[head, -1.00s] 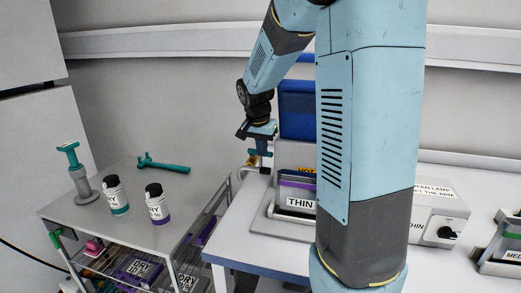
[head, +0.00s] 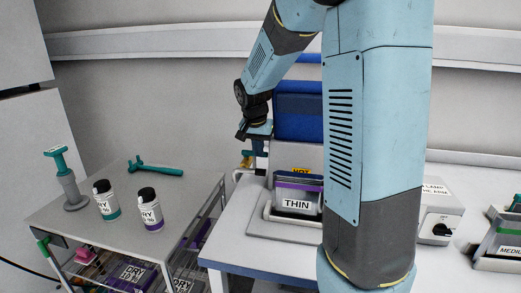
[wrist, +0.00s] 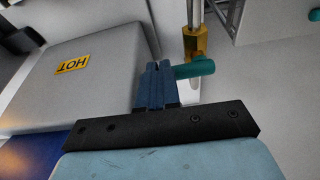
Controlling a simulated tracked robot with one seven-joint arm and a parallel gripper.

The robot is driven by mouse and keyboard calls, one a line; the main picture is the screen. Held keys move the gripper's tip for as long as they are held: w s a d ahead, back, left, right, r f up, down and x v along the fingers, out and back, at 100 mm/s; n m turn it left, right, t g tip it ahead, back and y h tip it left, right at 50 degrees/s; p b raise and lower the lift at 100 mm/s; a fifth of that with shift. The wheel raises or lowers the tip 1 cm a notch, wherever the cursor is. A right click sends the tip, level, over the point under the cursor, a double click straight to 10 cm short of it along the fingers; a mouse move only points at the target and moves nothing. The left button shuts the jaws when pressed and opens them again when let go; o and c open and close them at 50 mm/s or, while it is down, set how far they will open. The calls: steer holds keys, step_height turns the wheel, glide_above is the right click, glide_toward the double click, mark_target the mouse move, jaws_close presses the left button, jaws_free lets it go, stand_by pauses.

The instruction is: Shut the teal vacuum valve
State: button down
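The teal vacuum valve has a teal handle (wrist: 196,67) on a brass body (wrist: 195,42), at upper right of centre in the wrist view. In the head view only a small part of the valve (head: 246,161) shows, just below and left of my gripper (head: 259,134). In the wrist view my gripper (wrist: 157,66) has its blue fingers together, with only a thin slit at the tips. The handle sticks out right beside the fingers; its inner end is hidden by them. I cannot tell whether they touch. No object shows between the fingers.
A grey housing marked HOT (wrist: 72,64) is close left of the fingers. The grey cart (head: 125,232) holds two DRY bottles (head: 107,201) (head: 150,209), a teal tool (head: 155,167) and a teal-topped stand (head: 70,187).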

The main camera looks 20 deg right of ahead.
steer(key=shift+d, duration=0.35)
steer(key=s+a+r, duration=0.4)
steer(key=s+r, duration=0.2)
steer(key=r, duration=0.5)
steer(key=s+n+t+y, duration=0.1)
steer(key=s+n+t, duration=0.2)
steer(key=s, duration=2)
steer(key=n, duration=0.4)
steer(key=shift+s+a+f+y, duration=0.15)
steer(key=shift+a+f+y, duration=0.05)
steer(key=shift+f+y, duration=0.2)
